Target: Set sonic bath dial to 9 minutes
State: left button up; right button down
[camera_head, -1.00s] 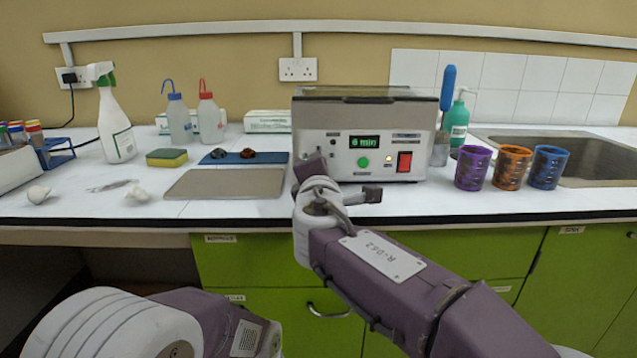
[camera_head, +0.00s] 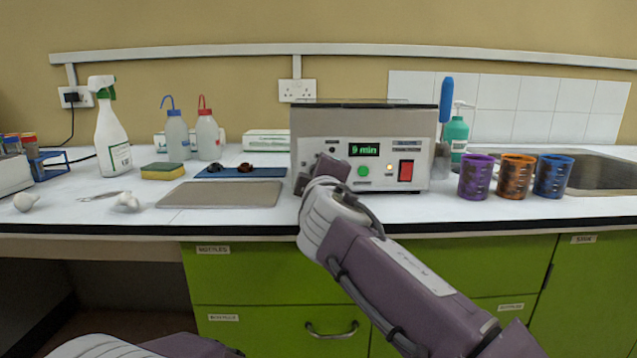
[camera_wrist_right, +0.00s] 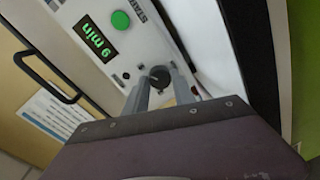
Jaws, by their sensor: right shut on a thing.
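The sonic bath (camera_head: 410,120) is a light grey box at the back of the bench. Its green display (camera_head: 363,149) reads "9 min"; the display also shows, turned sideways, in the right wrist view (camera_wrist_right: 93,36). The dial (camera_wrist_right: 159,75) is a small black knob low on the front panel in the right wrist view. My right gripper (camera_wrist_right: 161,82) is shut on the dial, one finger on each side. In the head view my right wrist covers the dial. My left gripper is out of view; only part of my left arm shows at the bottom left.
A green button (camera_head: 362,171) and a red switch (camera_head: 406,171) sit right of my right wrist. A grey tray (camera_head: 222,194) lies to the left. Purple, orange and blue beakers stand at the right, beside the sink (camera_head: 600,180). The bench front between is clear.

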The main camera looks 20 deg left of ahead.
jog(key=shift+m, duration=0.3)
jog(key=c, duration=1)
grip_release()
jog(key=shift+c, duration=0.2)
jog(key=shift+s+d, duration=0.15)
jog(key=shift+s, duration=0.25)
jog(key=b+v, duration=0.1)
jog(key=v, duration=0.7)
jog(key=shift+s, duration=0.15)
